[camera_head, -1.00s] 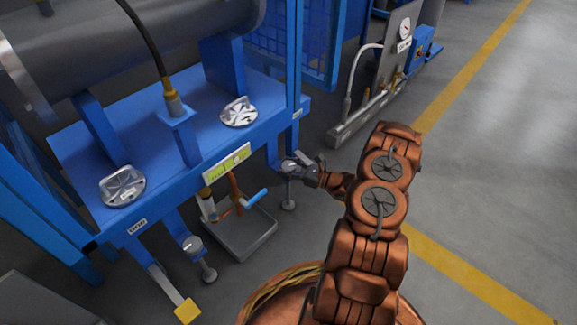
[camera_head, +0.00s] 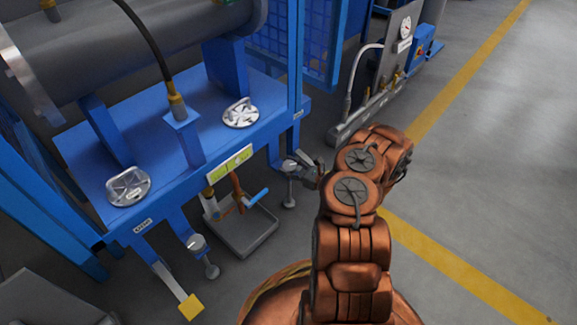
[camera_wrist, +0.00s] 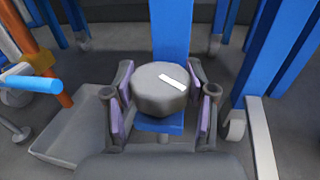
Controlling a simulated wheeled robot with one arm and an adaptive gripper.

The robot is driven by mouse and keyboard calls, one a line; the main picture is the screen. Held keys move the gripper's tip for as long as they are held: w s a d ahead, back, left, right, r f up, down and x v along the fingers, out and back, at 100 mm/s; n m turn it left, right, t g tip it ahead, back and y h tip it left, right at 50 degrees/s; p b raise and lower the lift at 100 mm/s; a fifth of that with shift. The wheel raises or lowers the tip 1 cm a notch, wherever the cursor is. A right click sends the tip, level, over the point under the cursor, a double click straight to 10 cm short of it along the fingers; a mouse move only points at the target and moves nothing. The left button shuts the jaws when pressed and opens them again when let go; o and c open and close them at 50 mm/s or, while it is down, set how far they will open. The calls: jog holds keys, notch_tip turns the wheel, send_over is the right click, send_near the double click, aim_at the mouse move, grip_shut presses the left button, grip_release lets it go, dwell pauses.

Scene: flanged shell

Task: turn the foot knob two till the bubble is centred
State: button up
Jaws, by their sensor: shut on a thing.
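A round grey foot knob with a white mark (camera_wrist: 162,90) sits between the two purple-padded fingers of my gripper (camera_wrist: 161,108) in the wrist view. The gripper is shut on it. The white mark points toward the lower right there. In the head view this knob (camera_head: 291,167) is at the right front leg of the blue frame, with my gripper (camera_head: 300,166) reaching it from the right. A yellow-green level vial (camera_head: 230,162) is on the frame's front edge. A pale spot shows right of its middle, but the exact bubble position is too small to tell.
Another foot knob (camera_head: 196,243) is at the left front leg. A grey tray (camera_head: 245,236) stands between the legs, under a valve with a blue handle (camera_head: 258,196). A yellow pedal (camera_head: 190,307) juts out at the front left. Floor at the right is clear.

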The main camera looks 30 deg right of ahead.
jog(key=shift+s+d+f, duration=0.1)
jog(key=shift+d+f, duration=0.05)
jog(key=shift+d, duration=0.05)
jog(key=o, duration=0.9)
jog(key=shift+o, duration=1.3)
jog(key=shift+a, duration=0.15)
jog(key=v, duration=1.2)
